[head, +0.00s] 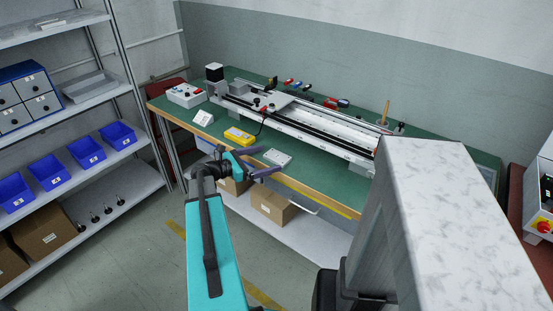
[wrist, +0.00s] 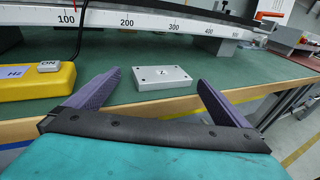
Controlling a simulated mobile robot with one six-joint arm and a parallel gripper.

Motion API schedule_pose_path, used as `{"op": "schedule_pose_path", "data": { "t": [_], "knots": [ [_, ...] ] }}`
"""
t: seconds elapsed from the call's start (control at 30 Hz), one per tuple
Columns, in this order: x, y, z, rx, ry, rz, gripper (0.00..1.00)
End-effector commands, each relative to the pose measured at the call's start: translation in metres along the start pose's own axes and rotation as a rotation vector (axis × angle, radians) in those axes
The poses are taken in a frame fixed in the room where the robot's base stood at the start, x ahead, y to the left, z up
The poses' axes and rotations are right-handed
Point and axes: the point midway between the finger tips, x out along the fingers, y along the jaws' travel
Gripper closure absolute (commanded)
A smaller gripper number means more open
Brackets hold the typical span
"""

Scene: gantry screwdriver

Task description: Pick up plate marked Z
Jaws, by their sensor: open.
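The plate marked Z (wrist: 162,79) is a small grey rectangular block with dark holes at its corners and a Z label on top. It lies flat on the green bench top near the front edge. It also shows in the head view (head: 277,157). My gripper (head: 268,160) is open at the front edge of the bench. In the wrist view its two purple fingers (wrist: 160,86) are spread wide, one on each side of the plate in the picture. The plate appears beyond the fingertips, apart from them, and nothing is held.
A yellow box (wrist: 36,82) with a grey button lies left of the plate. Behind it runs a long gantry rail (head: 300,123) with a number scale. A white sign (head: 203,118) stands further left. A cardboard box (head: 274,205) sits on the shelf under the bench.

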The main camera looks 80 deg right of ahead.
Motion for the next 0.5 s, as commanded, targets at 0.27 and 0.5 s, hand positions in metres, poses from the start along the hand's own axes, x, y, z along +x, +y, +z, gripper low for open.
{"op": "schedule_pose_path", "data": {
  "t": [0.27, 0.5],
  "knots": [
    [0.032, 0.0, 0.001, -0.001, 0.0, -0.001, 0.0],
    [0.037, -0.001, 0.0, -0.001, 0.0, 0.001, 0.0]
  ]
}}
